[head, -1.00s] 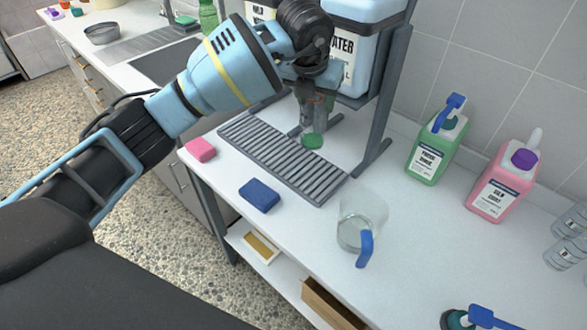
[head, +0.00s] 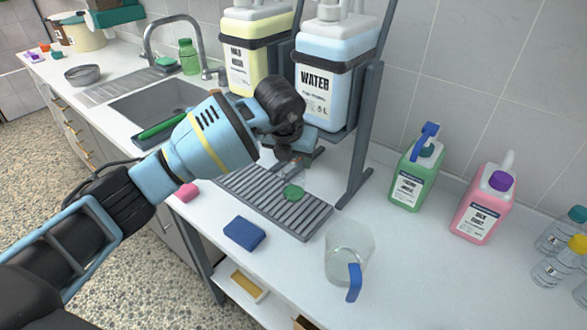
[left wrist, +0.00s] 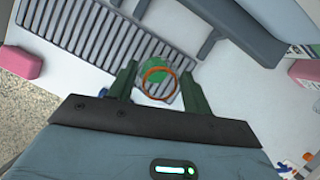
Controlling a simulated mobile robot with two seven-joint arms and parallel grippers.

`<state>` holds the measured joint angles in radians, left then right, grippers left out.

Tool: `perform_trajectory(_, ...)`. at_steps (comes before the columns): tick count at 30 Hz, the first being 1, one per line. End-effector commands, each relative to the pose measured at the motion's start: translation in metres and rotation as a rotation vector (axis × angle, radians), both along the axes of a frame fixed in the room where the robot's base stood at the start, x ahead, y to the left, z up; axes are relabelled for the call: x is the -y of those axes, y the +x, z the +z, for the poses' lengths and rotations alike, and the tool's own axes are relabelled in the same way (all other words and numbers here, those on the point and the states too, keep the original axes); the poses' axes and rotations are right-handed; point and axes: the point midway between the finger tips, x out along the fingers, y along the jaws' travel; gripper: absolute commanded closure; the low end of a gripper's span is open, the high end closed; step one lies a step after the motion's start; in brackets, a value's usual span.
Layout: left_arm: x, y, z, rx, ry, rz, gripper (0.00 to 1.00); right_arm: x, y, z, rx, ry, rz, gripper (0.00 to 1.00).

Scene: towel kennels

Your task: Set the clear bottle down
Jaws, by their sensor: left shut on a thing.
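My left gripper (head: 296,158) is shut on the clear bottle and holds it over the slatted drip grate (head: 245,196). In the head view the gripper hides most of the bottle; its green lower part (head: 293,192) shows against the slats. In the left wrist view the clear bottle (left wrist: 159,78) is between the two fingers (left wrist: 158,88), with an orange ring around its mouth and green below. I cannot tell whether its base touches the grate. My right gripper is not in view.
A water canister (head: 327,85) and a yellow canister (head: 254,50) stand on the rack behind. A clear jug (head: 345,243), blue sponge (head: 244,233) and pink sponge (head: 187,192) lie near the grate. Green (head: 413,178) and pink (head: 482,208) jugs stand right.

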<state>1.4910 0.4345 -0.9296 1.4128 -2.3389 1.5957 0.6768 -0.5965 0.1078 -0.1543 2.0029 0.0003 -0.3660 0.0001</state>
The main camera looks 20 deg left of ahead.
Motion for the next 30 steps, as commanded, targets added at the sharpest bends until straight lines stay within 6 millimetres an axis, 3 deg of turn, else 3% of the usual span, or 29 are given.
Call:
perform_trajectory(8, 0.000, -0.001, -0.034, -0.003, 0.000, 0.000, 0.84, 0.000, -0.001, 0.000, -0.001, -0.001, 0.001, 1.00)
perform_trajectory(21, 0.000, 0.000, -0.040, -0.002, 0.001, 0.000, 0.84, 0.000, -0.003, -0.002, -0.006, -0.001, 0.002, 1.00)
perform_trajectory(22, 0.000, 0.000, -0.039, -0.002, 0.001, 0.000, 0.47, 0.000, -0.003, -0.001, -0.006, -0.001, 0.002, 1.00)
perform_trajectory(26, 0.000, 0.000, -0.039, -0.002, 0.001, 0.000, 0.30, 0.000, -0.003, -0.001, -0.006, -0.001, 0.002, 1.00)
perform_trajectory(30, 0.000, 0.000, -0.039, -0.002, 0.001, 0.000, 0.29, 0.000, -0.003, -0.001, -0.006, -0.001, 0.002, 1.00)
